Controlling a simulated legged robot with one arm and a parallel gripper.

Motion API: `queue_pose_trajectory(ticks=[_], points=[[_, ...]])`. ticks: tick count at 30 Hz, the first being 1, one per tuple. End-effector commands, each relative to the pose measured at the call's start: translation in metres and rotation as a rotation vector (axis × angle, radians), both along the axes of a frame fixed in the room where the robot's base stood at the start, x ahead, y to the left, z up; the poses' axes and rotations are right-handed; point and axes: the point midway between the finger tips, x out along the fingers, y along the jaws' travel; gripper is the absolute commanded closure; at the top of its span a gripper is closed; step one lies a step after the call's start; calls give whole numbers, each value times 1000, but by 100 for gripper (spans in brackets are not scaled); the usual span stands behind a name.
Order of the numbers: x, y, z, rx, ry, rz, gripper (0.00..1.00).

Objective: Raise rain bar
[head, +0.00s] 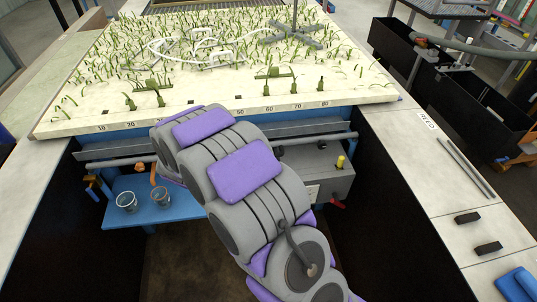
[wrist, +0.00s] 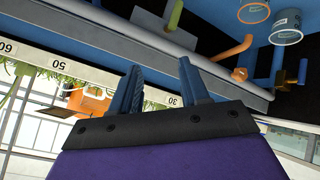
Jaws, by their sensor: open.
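I cannot tell for sure which part is the rain bar. A long grey pipe (head: 108,164) runs across below the front edge of the planted bed (head: 215,108); my arm hides its middle. An orange handle (head: 153,174) sits by the pipe at the left, and an orange lever (wrist: 232,50) shows in the wrist view. My gripper (wrist: 162,88) is open, with two dark blue fingers apart and nothing seen between them. The fingers point toward a grey rail (wrist: 110,70) and the numbered scale strip (wrist: 125,86). My arm hides the gripper in the head view.
Two clear cups (head: 127,202) stand on a blue shelf (head: 165,212) under the bed. Dark blocks (head: 468,218) lie on the right ledge (head: 440,185).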

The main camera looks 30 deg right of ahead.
Motion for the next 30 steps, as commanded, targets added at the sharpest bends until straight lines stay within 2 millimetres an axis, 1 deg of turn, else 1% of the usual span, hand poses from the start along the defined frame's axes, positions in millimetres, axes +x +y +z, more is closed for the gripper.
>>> queue_pose_trajectory(ticks=[1, 4, 6, 9, 13, 15, 18, 21, 25, 30], points=[[4, -8, -14, -68, -5, -21, 55], [11, -29, -34, -219, -21, -66, 55], [10, -45, -48, -334, -18, -98, 55], [1, -69, -67, -508, 3, -143, 55], [-18, -97, -82, -739, 46, -198, 55], [-31, -110, -88, -853, 77, -223, 55], [-48, -124, -92, -988, 119, -251, 55], [-60, -132, -93, -1080, 150, -270, 55], [-67, -138, -93, -1139, 171, -284, 55], [-62, -150, -95, -1147, 175, -290, 55]])
